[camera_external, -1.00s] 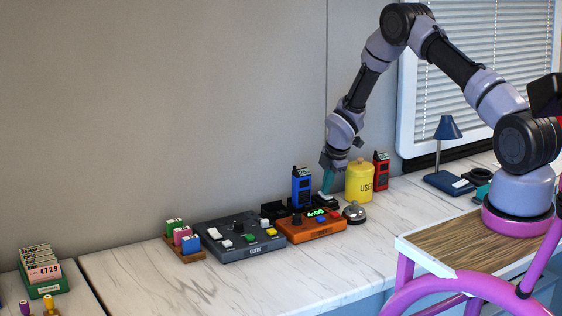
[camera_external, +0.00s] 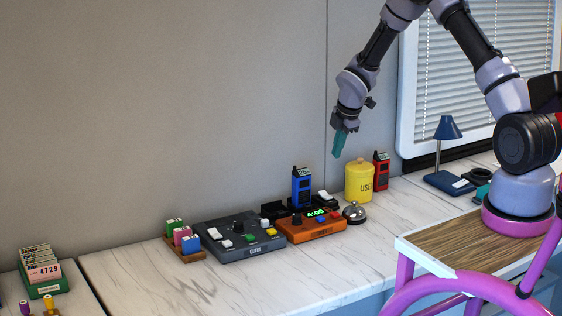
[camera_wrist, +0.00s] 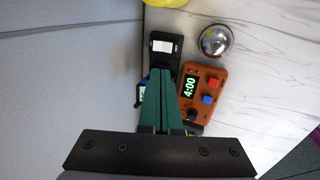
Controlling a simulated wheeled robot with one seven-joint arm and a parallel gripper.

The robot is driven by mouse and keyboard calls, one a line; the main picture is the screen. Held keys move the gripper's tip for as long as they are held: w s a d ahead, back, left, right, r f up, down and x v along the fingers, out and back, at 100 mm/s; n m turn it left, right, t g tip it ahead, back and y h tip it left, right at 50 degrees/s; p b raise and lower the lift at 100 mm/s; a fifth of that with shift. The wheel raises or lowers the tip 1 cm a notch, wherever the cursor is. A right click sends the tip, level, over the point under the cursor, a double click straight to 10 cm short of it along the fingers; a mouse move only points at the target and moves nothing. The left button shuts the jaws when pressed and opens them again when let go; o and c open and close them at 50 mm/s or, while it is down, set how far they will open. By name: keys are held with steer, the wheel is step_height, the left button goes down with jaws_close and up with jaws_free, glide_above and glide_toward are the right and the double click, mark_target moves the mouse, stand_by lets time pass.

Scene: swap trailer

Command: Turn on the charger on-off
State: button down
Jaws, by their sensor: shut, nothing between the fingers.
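I cannot tell which way the rocker is set. My gripper (camera_external: 338,150) has teal fingers, shut and empty, pointing down in the air above the charger. In the wrist view the fingers (camera_wrist: 160,75) cover the nearer part of the charger.
The orange clock (camera_external: 312,231) showing 4:00 stands in front. A silver bell (camera_external: 354,213), a yellow canister (camera_external: 359,181) and a red radio (camera_external: 381,171) stand to the right. A grey control box (camera_external: 240,238) is left. The wall is close behind; the front counter is clear.

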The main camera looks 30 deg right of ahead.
mark_target(323, 192)
steer(key=shift+w+r, duration=0.1)
steer(key=shift+w, duration=0.45)
steer(key=x, duration=1.4)
steer(key=shift+w+f, duration=0.1)
steer(key=shift+f, duration=0.15)
